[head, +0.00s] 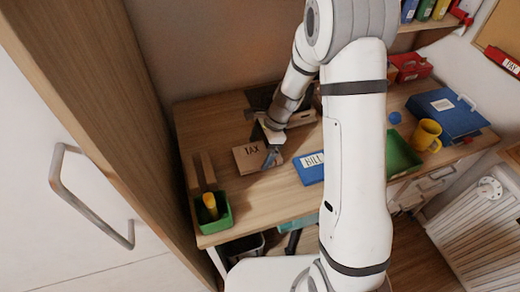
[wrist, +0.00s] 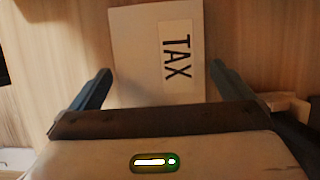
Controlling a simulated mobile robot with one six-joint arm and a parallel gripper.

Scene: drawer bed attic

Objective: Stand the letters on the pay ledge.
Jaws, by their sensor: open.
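A tan letter marked TAX (head: 246,158) lies flat on the desk, left of the middle. In the wrist view the TAX letter (wrist: 135,45) lies between and beyond my two fingers. My gripper (head: 272,158) is open at the right edge of this letter in the head view; I cannot tell whether it touches. A blue letter marked BILL (head: 308,167) lies on the desk to the right, partly hidden behind my arm. I cannot clearly make out which part is the pay ledge.
A green box (head: 212,220) with something yellow in it stands at the desk's left front corner. A green tray (head: 402,155), a yellow mug (head: 427,134) and a blue binder (head: 445,112) are on the right. A red label marked PAY (head: 507,64) hangs at the far right.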

